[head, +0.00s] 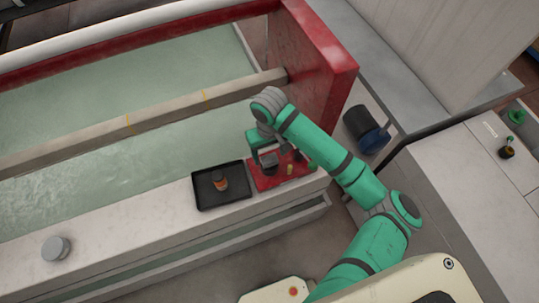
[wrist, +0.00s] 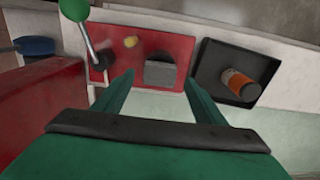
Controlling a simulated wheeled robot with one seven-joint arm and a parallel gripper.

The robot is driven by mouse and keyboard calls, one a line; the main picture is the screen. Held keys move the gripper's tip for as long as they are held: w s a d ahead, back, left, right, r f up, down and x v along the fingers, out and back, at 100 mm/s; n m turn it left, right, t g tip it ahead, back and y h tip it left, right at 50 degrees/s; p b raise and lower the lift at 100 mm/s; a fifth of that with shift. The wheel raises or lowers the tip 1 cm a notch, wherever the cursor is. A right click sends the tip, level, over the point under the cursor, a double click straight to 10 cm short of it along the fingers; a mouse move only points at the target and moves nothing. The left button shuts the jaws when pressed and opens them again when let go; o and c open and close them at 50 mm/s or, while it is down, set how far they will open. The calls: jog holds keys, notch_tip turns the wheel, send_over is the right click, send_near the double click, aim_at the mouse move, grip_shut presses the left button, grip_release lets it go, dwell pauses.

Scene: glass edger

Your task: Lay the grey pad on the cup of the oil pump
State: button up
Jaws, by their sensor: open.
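My gripper (head: 268,162) is open over the red panel (head: 262,183) on the near ledge. In the wrist view its two fingers (wrist: 157,80) point at a dark grey block with a paler grey face (wrist: 159,73), which stands on the red panel between and beyond the fingertips. This looks like the grey pad, but I cannot be sure. Nothing is visibly held. A green-balled lever (wrist: 84,32) rises from a dark base at the panel's left in the wrist view. I cannot tell which part is the pump's cup; my arm covers part of the panel in the head view.
A black tray (head: 205,203) with an orange-and-dark bottle (head: 220,181) lies beside the panel. A yellow knob (wrist: 131,41) stands on the panel. A round grey knob (head: 56,248) sits on the ledge at left.

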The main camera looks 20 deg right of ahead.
aim_at(269, 159)
notch_tip(269, 159, up, 11)
dwell(0.3)
dwell(0.5)
